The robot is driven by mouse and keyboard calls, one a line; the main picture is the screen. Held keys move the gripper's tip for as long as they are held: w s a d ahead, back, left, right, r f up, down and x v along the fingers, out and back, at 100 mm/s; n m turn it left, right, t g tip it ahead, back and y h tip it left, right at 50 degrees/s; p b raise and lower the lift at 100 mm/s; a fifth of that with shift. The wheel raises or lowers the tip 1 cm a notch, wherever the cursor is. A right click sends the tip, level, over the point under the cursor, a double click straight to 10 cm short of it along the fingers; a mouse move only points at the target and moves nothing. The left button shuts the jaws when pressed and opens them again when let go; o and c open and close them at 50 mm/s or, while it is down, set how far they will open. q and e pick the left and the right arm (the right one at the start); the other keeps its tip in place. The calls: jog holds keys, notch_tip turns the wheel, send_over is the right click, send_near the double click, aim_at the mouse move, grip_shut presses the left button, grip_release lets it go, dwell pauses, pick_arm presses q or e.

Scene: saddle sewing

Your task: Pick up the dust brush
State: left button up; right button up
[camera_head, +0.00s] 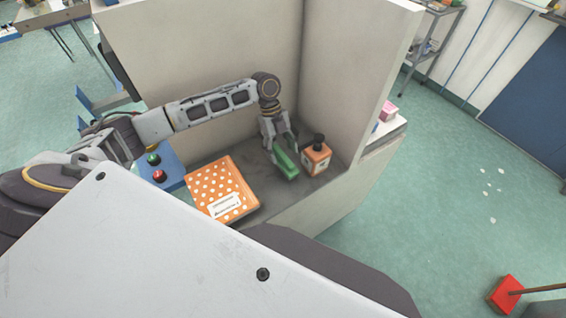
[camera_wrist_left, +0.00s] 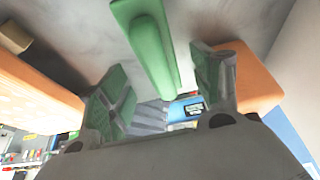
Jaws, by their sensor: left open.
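The green dust brush (camera_head: 287,166) lies on the grey worktop, with a long green body that also shows in the left wrist view (camera_wrist_left: 147,42). My left gripper (camera_head: 281,148) is right over the brush, its fingers pointing down. In the left wrist view, the open fingers (camera_wrist_left: 165,92) stand apart on either side of the brush's near end. I cannot tell whether either finger touches it. The brush's bristles cannot be made out. My right gripper is not in view.
An orange-and-white bottle with a black top (camera_head: 316,156) stands close right of the brush. An orange polka-dot box (camera_head: 222,189) lies to the left, beside a blue panel with green and red buttons (camera_head: 170,170). Pale walls (camera_head: 345,70) enclose the worktop's back and right.

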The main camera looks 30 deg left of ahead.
pick_arm(q)
jog(key=shift+b+x, duration=1.05)
jog(key=shift+x, duration=0.3)
jog(key=c, duration=1.2)
